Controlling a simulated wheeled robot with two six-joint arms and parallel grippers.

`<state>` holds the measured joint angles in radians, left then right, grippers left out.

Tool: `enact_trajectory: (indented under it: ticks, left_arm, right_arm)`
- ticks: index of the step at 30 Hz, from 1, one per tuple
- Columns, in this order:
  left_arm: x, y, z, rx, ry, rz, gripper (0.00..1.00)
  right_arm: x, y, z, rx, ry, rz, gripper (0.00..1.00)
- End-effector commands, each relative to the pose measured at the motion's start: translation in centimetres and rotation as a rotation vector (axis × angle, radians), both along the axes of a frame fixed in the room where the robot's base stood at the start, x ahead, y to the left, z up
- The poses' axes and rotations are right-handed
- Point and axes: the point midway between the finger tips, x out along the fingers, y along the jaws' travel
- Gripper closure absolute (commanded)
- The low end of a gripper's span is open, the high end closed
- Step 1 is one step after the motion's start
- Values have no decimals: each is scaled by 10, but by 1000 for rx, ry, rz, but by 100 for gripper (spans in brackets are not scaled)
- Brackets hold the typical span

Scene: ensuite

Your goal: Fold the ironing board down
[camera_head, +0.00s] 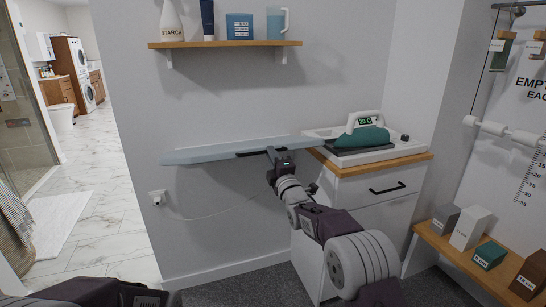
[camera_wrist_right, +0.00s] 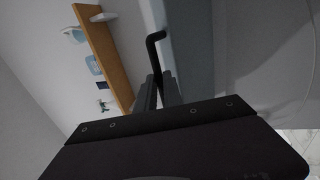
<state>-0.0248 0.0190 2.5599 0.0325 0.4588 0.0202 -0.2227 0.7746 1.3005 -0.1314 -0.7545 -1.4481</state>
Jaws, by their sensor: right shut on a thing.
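The ironing board (camera_head: 210,152) is a pale grey-blue panel. It sticks out level along the wall, left of the cabinet. A dark lever (camera_head: 248,154) shows at its front edge; in the right wrist view it is a bent black bar (camera_wrist_right: 155,40) beside the board (camera_wrist_right: 190,60). My right gripper (camera_head: 274,155) is at the board's front edge, shut on the lever. Its fingers also show in the right wrist view (camera_wrist_right: 160,92), and they hide the gripped part of the lever. Part of my left arm shows at the lower left; its gripper is out of view.
A white cabinet with a wooden top (camera_head: 370,166) stands right of the board, with a teal iron (camera_head: 365,136) in a tray on it. A wall shelf (camera_head: 225,44) hangs above. A low bench (camera_head: 465,252) with boxes is at right.

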Motion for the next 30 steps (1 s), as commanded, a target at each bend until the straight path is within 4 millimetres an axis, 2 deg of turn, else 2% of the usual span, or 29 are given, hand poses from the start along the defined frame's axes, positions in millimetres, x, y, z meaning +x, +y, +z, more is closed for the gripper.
enact_trajectory:
  ticks: [1, 8, 9, 10, 11, 30]
  left_arm:
    - [0, 0, 0, 0, 0, 0, 64]
    - [0, 0, 0, 0, 0, 0, 64]
    - [0, 0, 0, 0, 0, 0, 64]
    - [0, 0, 0, 0, 0, 0, 64]
    - [0, 0, 0, 0, 0, 0, 64]
    - [0, 0, 0, 0, 0, 0, 64]
  right_arm:
    - [1, 0, -7, -4, 16, -1, 100]
    - [1, 0, -6, -3, 16, 0, 100]
    - [1, 0, -7, -3, 16, 0, 78]
    - [1, 0, -7, -3, 16, 0, 70]
    - [1, 0, -6, -4, 15, -1, 68]
    - [-1, -1, 1, 1, -1, -1, 68]
